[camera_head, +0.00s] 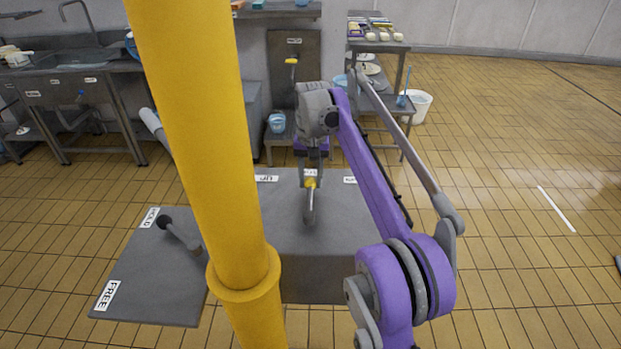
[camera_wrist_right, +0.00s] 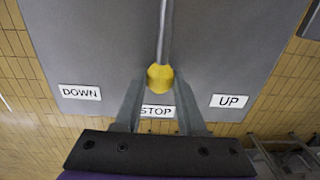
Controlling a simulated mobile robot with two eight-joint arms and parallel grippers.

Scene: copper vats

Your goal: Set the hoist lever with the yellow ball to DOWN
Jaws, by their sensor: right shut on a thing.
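The hoist lever is a grey rod (camera_head: 309,206) with a yellow ball (camera_wrist_right: 160,78) at its end. It rises from a grey console (camera_head: 285,235). My right gripper (camera_head: 311,180) comes down from above and is shut on the yellow ball, which also shows between the fingers in the head view. In the right wrist view the ball lies in line with the STOP label (camera_wrist_right: 156,112). The DOWN label (camera_wrist_right: 79,92) is to the left there and the UP label (camera_wrist_right: 229,101) to the right. In the head view UP (camera_head: 267,178) is on the left. My left gripper is not in view.
A thick yellow post (camera_head: 205,150) stands close in front and hides part of the console. Tiled floor (camera_head: 520,200) is open to the right.

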